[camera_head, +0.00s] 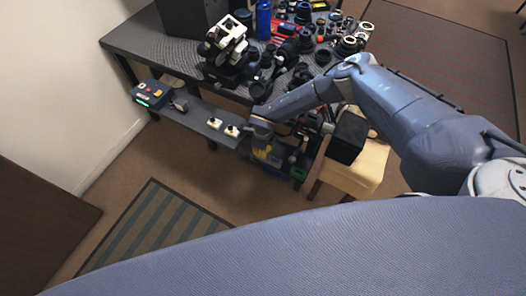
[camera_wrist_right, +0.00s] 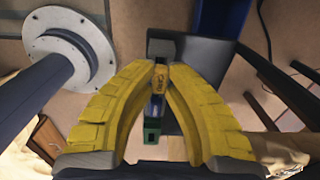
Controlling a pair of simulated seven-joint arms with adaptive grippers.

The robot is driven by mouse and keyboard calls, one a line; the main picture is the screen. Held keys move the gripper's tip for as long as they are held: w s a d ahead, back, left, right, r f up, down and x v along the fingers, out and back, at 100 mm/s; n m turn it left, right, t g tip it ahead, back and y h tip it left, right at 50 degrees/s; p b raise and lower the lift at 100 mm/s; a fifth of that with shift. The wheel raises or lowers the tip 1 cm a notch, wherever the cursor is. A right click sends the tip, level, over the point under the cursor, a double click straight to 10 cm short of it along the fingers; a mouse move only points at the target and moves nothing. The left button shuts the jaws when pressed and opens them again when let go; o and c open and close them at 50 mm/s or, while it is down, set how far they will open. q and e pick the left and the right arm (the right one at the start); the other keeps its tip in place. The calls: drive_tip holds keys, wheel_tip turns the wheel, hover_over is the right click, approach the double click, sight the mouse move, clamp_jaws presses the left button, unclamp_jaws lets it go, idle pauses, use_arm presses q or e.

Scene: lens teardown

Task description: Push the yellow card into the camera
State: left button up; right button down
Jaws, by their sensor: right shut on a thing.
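My right gripper (camera_wrist_right: 160,62) is in the right wrist view, its two curved yellow fingers meeting at the tips. A small yellow card (camera_wrist_right: 160,77) with a dark mark is pinched between them. In the head view the right gripper (camera_head: 263,152) hangs by the front edge of the low shelf, and the card cannot be made out there. A small blue and green object (camera_wrist_right: 152,130) shows beyond the fingers, apart from the card. I cannot tell for sure which thing is the camera. A white and black device (camera_head: 228,42) stands on the table. My left gripper is not in view.
The dark table (camera_head: 150,38) is crowded with lenses and tools. A dark box with green lights (camera_head: 150,93) and two small white pieces (camera_head: 213,122) sit on the low shelf (camera_head: 195,112). A black box (camera_head: 347,138) stands on a wooden stool (camera_head: 360,175). The striped rug (camera_head: 150,225) is clear.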

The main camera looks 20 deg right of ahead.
drive_tip(key=shift+r, duration=0.3)
drive_tip(key=shift+r, duration=1.95)
drive_tip(key=shift+r, duration=0.2)
